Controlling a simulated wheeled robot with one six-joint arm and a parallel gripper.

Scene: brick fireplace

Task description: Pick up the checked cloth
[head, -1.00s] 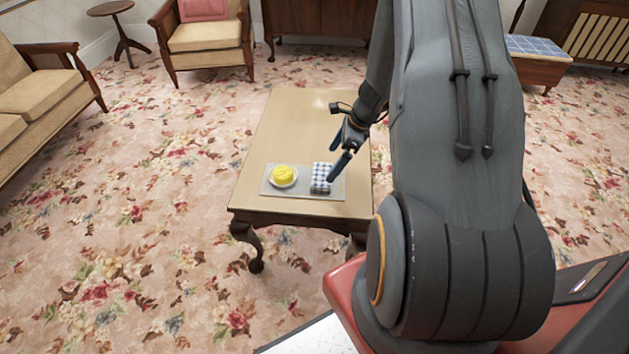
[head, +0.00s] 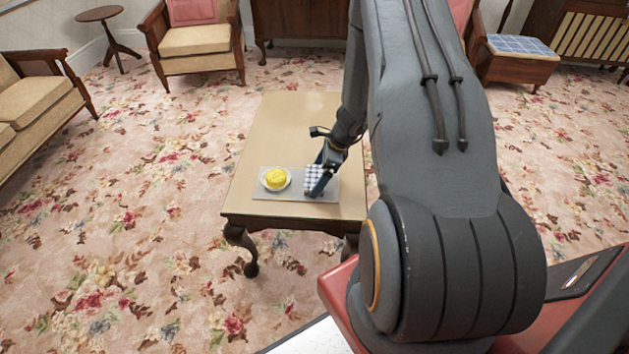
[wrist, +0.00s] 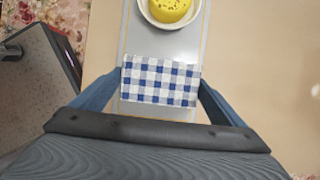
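The blue and white checked cloth (head: 315,178) lies folded on the right part of a grey mat (head: 291,195) on the coffee table. In the wrist view the cloth (wrist: 160,82) sits between the two blue fingers of my gripper (wrist: 158,88). The fingers are spread wide, one on each side of the cloth, close to its left and right edges. I cannot tell whether they touch it. In the head view my gripper (head: 322,176) is low over the cloth and hides part of it.
A yellow round item (head: 276,179) sits on a white plate (head: 263,183) to the left of the cloth on the same mat. The far part of the coffee table (head: 290,120) is clear. Armchairs, a small round table (head: 99,14) and a sofa (head: 40,95) stand around.

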